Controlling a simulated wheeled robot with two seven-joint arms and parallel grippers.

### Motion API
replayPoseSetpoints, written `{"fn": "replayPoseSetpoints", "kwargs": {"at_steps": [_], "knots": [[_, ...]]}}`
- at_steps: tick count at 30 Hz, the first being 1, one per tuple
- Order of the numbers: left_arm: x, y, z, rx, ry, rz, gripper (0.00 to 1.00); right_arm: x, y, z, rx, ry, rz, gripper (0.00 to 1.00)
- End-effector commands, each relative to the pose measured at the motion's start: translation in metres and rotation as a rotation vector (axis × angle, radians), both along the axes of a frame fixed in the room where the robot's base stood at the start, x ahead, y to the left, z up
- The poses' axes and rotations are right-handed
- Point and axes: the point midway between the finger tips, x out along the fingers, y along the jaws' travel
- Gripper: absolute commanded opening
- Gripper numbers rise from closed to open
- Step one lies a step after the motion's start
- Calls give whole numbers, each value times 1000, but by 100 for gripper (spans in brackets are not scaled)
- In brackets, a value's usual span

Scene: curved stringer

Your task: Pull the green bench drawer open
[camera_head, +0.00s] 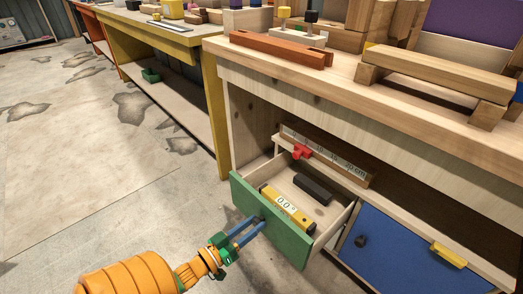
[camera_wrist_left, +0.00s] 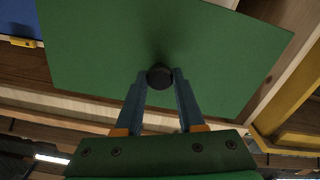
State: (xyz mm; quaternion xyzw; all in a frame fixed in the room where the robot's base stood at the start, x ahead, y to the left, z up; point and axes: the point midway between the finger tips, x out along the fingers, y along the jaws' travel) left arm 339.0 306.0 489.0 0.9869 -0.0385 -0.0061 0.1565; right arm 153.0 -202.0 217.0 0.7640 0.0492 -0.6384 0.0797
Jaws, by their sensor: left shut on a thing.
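The green bench drawer (camera_head: 275,227) is pulled out from the wooden workbench in the head view, and its inside shows. Its green front fills much of the left wrist view (camera_wrist_left: 110,50). A dark round knob (camera_wrist_left: 159,76) sits on that front. My left gripper (camera_wrist_left: 160,83) has its two blue fingers on either side of the knob, shut on it. In the head view my left gripper (camera_head: 254,228) reaches the drawer front from the lower left, and its fingertips hide most of the knob. My right gripper is in neither view.
Inside the drawer lie a yellow device with a display (camera_head: 287,207) and a dark block (camera_head: 312,188). A blue front (camera_head: 400,255) is right of the drawer. The workbench top (camera_head: 350,92) overhangs above. The floor (camera_head: 120,180) at left is clear.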

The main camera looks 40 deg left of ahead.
Motion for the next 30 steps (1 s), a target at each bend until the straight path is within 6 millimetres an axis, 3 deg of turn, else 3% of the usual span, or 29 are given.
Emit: {"fn": "replayPoseSetpoints", "kwargs": {"at_steps": [15,16,18,27,30], "knots": [[-7,1,-1,1,0,0,0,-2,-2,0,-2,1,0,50],[-7,1,-1,0,0,0,46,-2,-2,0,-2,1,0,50],[-7,0,0,0,0,0,65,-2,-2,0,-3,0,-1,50],[-8,1,0,0,0,0,68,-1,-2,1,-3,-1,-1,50],[-20,1,0,-1,4,0,68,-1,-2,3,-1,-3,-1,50]]}}
